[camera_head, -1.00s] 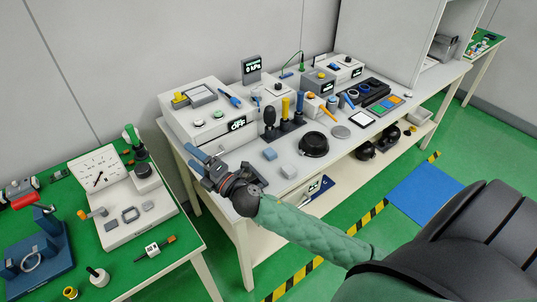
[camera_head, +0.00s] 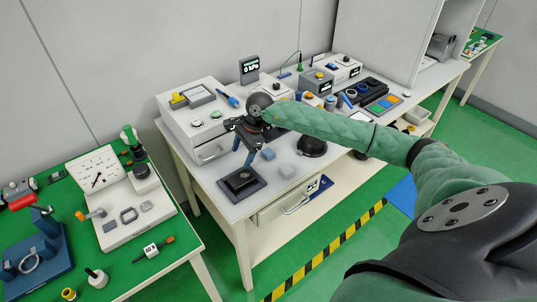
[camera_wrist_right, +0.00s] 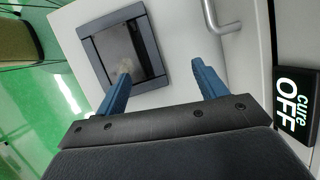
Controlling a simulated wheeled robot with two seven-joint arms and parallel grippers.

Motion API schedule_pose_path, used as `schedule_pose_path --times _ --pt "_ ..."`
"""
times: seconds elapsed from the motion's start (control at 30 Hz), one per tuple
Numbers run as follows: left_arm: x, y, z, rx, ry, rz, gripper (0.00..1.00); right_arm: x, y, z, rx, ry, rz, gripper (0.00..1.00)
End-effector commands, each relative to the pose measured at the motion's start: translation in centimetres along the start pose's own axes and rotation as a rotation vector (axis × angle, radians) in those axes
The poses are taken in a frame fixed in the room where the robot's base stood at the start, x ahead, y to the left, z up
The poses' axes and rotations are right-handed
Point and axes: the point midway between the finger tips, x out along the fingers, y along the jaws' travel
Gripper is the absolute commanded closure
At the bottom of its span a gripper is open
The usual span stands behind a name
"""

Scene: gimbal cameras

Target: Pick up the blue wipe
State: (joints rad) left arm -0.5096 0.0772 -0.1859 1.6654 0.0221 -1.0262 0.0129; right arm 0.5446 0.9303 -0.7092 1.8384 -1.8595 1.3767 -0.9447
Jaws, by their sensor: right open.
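A small light-blue block, which looks like the blue wipe (camera_head: 269,153), lies on the white bench top in the head view. A paler grey-white block (camera_head: 287,171) lies just in front of it. My right gripper (camera_head: 243,158) is left of the blue wipe, apart from it, with blue fingers pointing down near a dark square tray (camera_head: 241,183). In the right wrist view the gripper (camera_wrist_right: 161,75) is open and empty, with the dark tray (camera_wrist_right: 97,48) beyond its fingers. The blue wipe cannot be made out in that view. My left gripper is not in view.
A white drawer cabinet (camera_head: 190,117) stands behind my right gripper. A black round dish (camera_head: 312,147) sits right of the blocks, partly behind my arm. A green-topped table (camera_head: 190,240) is at the left. The bench's front edge is close to the tray.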

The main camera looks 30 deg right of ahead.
Motion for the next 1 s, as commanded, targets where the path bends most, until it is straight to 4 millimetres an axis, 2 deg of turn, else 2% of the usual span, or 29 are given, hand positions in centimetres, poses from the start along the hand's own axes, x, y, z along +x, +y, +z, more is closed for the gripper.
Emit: schedule_pose_path --times 0.03,0.1,0.2,0.3,0.47,0.57,0.77,1.0 --pt "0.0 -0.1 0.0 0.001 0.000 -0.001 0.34 -1.4 -0.6 -2.6 -0.014 0.089 0.012 0.29" --pt "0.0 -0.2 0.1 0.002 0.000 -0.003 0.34 -3.0 -0.9 -5.4 -0.029 0.195 0.037 0.29" --pt "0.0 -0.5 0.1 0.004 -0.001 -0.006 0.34 -4.7 -1.2 -8.3 -0.036 0.300 0.065 0.29" --pt "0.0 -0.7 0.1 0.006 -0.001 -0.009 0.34 -5.7 -1.2 -9.7 -0.038 0.351 0.080 0.29" --pt "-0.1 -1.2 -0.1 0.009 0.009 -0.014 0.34 -5.2 -1.2 -10.3 -0.037 0.363 0.087 0.29" --pt "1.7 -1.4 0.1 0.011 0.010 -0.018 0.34 -4.3 -1.1 -10.6 -0.037 0.363 0.088 0.29" --pt "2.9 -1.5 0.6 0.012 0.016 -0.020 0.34 -3.4 -1.1 -11.0 -0.038 0.361 0.086 0.29" --pt "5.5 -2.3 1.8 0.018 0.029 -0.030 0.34 -1.9 -1.1 -11.5 -0.037 0.359 0.086 0.29"
